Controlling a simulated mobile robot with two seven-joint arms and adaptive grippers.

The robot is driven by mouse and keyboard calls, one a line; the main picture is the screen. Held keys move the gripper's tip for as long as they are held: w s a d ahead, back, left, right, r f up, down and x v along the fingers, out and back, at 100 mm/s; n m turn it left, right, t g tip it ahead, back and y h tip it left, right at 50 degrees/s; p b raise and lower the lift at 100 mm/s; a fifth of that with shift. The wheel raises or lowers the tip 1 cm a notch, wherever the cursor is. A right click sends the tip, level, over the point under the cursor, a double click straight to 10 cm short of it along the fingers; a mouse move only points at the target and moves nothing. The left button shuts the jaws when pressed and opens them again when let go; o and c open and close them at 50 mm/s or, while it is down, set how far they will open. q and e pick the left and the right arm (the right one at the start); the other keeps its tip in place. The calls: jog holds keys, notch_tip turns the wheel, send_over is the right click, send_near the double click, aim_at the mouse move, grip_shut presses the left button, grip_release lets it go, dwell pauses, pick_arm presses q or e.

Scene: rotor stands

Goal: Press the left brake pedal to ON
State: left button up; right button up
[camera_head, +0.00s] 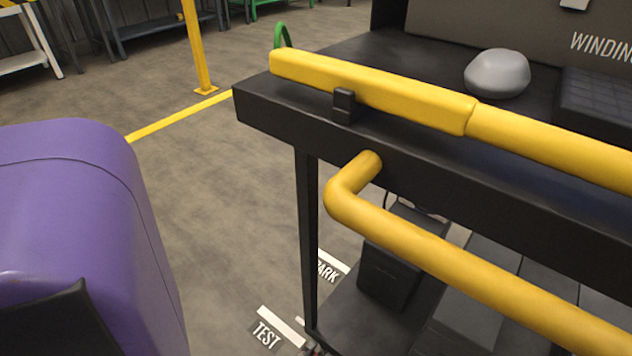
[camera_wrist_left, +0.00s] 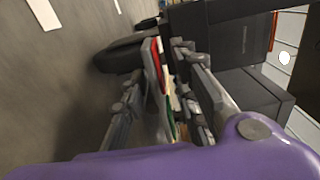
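My left gripper (camera_wrist_left: 165,48) shows in the left wrist view with grey jointed fingers and a purple housing at the bottom. A narrow red, white and green strip (camera_wrist_left: 157,62) shows between or just beyond the fingers. I cannot tell whether they touch it or how far apart the tips are. A dark rounded part (camera_wrist_left: 118,55) lies left of the fingertips. I cannot clearly make out the left brake pedal or its ON mark in either view. In the head view, neither gripper shows; a large purple part of my arm fills the lower left.
A black stand (camera_head: 262,112) with an upper yellow bar (camera_head: 370,88) and a lower yellow bar (camera_head: 440,250) fills the right. A grey dome (camera_head: 497,74) sits on top. Floor labels TEST (camera_head: 266,334) and PARK (camera_head: 327,271) lie beside its leg. Open floor lies left of the stand.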

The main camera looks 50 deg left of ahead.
pick_arm(q)
grip_shut()
jog(key=shift+a+f+n+b, duration=0.15)
jog(key=shift+n+b, duration=0.4)
jog(key=shift+n, duration=1.15)
grip_release()
